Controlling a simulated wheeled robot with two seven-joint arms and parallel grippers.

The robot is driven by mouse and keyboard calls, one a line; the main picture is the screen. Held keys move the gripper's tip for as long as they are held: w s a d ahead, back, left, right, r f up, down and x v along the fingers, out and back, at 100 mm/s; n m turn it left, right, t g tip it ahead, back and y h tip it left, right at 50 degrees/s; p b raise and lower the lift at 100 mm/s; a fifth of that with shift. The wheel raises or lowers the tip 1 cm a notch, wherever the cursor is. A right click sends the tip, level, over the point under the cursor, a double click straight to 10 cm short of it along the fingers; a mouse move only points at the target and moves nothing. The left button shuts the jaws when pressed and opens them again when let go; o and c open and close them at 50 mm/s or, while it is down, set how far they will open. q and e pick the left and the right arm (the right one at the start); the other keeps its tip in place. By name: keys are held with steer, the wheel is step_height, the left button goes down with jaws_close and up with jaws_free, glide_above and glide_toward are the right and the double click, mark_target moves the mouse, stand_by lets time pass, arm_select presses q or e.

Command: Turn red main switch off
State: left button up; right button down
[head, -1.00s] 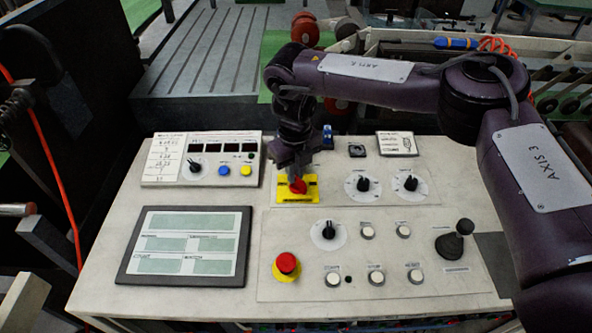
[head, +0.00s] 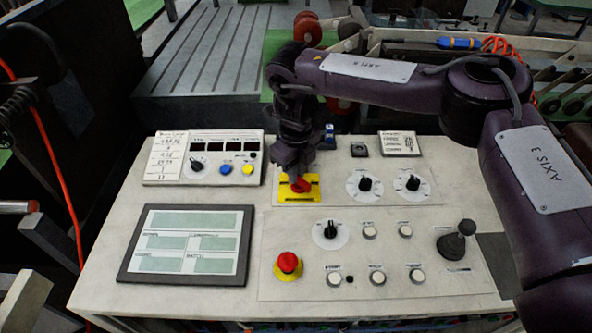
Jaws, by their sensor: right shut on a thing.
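The red main switch (head: 300,186) is a red knob on a yellow plate (head: 299,196), in the upper middle of the control panel. My right gripper (head: 299,176) points down from above and is shut on the red knob. The gripper and wrist hide the upper part of the knob, and its exact angle is hard to read. My left gripper is not in view.
A red emergency button (head: 288,263) on a yellow base stands below. Black rotary knobs (head: 365,185) are to the right, with a black joystick (head: 459,240) at lower right. A flat display (head: 188,244) and a meter box (head: 203,158) lie left.

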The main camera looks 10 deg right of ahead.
steer(key=c, duration=1.5)
jaws_free()
steer(key=shift+w+r, duration=0.1)
steer(key=shift+r, duration=0.45)
step_height(320, 180, up, 7)
steer(key=shift+f+b, duration=0.1)
steer(key=shift+b, duration=0.4)
